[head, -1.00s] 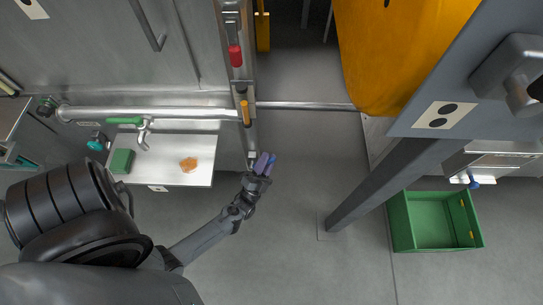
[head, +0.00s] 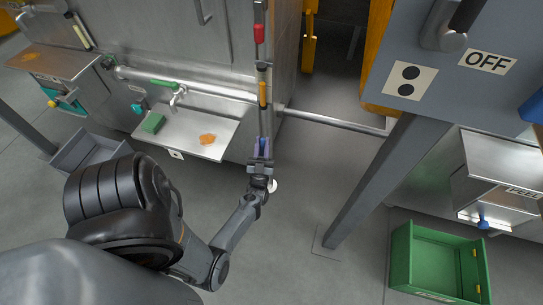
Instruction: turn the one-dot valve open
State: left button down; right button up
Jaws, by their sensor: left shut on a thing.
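A tap with a green lever (head: 165,83) sits on the silver pipe above a metal tray, at the left of the head view. The lever lies roughly along the pipe. A small white sign (head: 175,154) is on the tray's front, its mark too small to read surely. My left gripper (head: 262,160) is to the right of the tray and apart from the tap. It is shut on a small purple-blue thing (head: 264,147), partly hidden by the fingers. My right gripper is not in view.
The metal tray (head: 222,130) holds a green block (head: 153,123) and an orange piece (head: 207,139). Red (head: 259,33) and orange (head: 263,93) handles are on the upright post above my gripper. A two-dot sign (head: 410,82) is on a grey panel. A green crate (head: 400,260) stands right.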

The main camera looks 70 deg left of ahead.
pick_arm(q)
jog(key=shift+s+a+n+g, duration=0.15)
jog(key=shift+n+g, duration=0.25)
jog(key=shift+n, duration=0.3)
jog(key=shift+y, duration=0.3)
jog(key=c, duration=1)
grip_release()
jog(key=shift+a, duration=0.1)
jog(key=shift+c, duration=0.2)
jog(key=v, duration=1.1)
jog(key=shift+r, duration=0.15)
